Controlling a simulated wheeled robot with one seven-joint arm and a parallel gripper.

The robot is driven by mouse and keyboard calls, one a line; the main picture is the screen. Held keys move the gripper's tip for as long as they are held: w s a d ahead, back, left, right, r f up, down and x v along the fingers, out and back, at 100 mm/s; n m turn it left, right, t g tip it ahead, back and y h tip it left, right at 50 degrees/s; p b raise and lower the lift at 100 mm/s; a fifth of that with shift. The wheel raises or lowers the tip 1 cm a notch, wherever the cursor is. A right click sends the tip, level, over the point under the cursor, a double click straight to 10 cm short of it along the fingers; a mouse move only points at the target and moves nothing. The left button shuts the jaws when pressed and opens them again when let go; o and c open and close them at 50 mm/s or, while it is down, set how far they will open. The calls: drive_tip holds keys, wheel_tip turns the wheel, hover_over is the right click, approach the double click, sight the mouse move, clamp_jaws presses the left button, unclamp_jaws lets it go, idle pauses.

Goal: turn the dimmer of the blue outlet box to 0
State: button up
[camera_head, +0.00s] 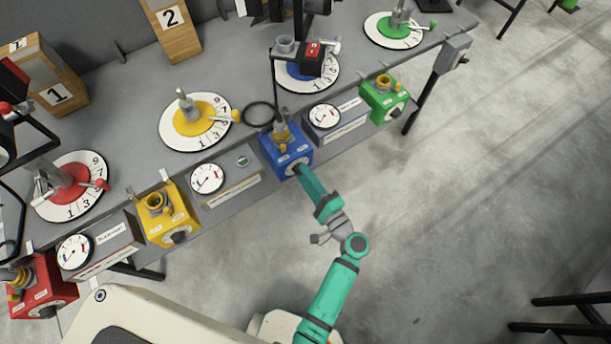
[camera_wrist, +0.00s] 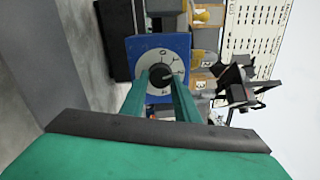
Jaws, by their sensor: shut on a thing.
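The blue outlet box (camera_head: 287,148) stands at the front edge of the bench, between two gauge boxes. In the wrist view its blue front face (camera_wrist: 158,47) fills the upper middle. A dark round dimmer knob (camera_wrist: 160,75) sits on a pale marked dial on that face. My gripper (camera_wrist: 160,88) has its two green fingers on either side of the knob and is shut on it. In the head view my gripper (camera_head: 300,171) reaches the front of the blue box, and the knob is mostly hidden there. The exact dial reading is too small to tell.
A yellow outlet box (camera_head: 167,222), a red one (camera_head: 50,282) and a green one (camera_head: 384,98) stand along the same edge. Gauge boxes (camera_head: 338,122) stand between them. Round numbered dials (camera_head: 196,138) lie behind. The floor (camera_head: 470,200) in front is clear.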

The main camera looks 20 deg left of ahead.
drive_tip(key=n+g, duration=0.1)
drive_tip(key=n, duration=1.2)
drive_tip(key=shift+r, duration=0.15)
drive_tip(key=shift+n, duration=0.4)
drive_tip(key=o, duration=1)
drive_tip(key=shift+o, duration=0.2)
drive_tip(key=shift+s, duration=0.1)
drive_tip(key=v, duration=1)
drive_tip(key=shift+s+d, duration=0.2)
drive_tip(key=shift+d, duration=0.2)
